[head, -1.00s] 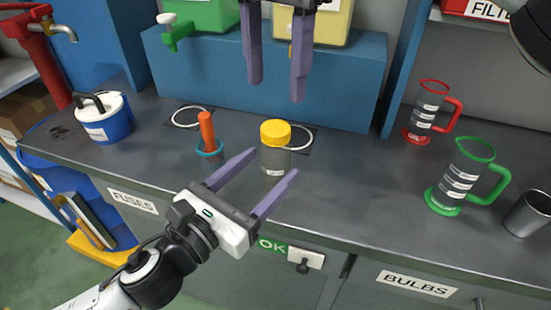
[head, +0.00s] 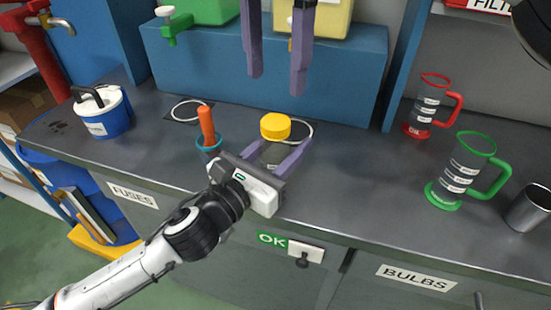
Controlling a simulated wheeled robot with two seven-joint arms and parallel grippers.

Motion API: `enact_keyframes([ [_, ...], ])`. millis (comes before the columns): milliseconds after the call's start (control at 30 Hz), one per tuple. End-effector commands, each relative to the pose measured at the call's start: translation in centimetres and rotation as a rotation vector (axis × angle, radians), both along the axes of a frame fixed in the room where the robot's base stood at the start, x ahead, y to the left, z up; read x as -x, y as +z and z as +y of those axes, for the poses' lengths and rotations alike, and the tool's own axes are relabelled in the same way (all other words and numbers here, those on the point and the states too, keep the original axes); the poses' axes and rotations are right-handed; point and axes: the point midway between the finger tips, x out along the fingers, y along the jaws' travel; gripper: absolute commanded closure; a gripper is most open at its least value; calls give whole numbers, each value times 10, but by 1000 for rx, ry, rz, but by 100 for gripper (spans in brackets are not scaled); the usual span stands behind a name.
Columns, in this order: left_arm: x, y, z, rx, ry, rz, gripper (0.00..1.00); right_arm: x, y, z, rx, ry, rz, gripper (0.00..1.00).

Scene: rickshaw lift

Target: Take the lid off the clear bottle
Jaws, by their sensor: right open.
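The clear bottle (head: 270,154) stands on the grey bench, with its yellow lid (head: 275,126) on top. My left gripper (head: 284,142) is low at the bench, with its two purple fingers on either side of the bottle's body, below the lid. The fingers look spread wide, and whether either touches the bottle is hard to see. The gripper's palm hides the bottle's lower part. My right gripper (head: 276,84) hangs from above with its fingers pointing down, behind and above the lid. It is open and empty.
An orange-handled tool in a blue ring holder (head: 207,138) stands close left of the bottle. A blue and white tub (head: 101,112) is at far left. Red (head: 431,107) and green (head: 465,171) jugs and a metal cup (head: 529,208) stand right. A blue riser (head: 340,85) is behind.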

Motion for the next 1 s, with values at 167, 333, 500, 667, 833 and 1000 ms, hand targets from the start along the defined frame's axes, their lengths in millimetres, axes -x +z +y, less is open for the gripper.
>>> enact_keyframes([
  [167,0,0,0,1,0,1,97,0,0,0,0,0,0,47],
  [333,0,0,0,1,0,1,100,0,0,0,0,-40,0,47],
  [500,0,0,0,0,0,1,100,0,0,0,0,-263,0,47],
  [667,0,0,0,0,0,1,100,0,0,0,0,-530,-1,47],
  [833,0,0,0,-1,0,1,100,0,0,0,-1,-724,-1,47],
  [1000,0,0,0,-1,0,1,100,0,-8,0,1,-788,1,47],
])
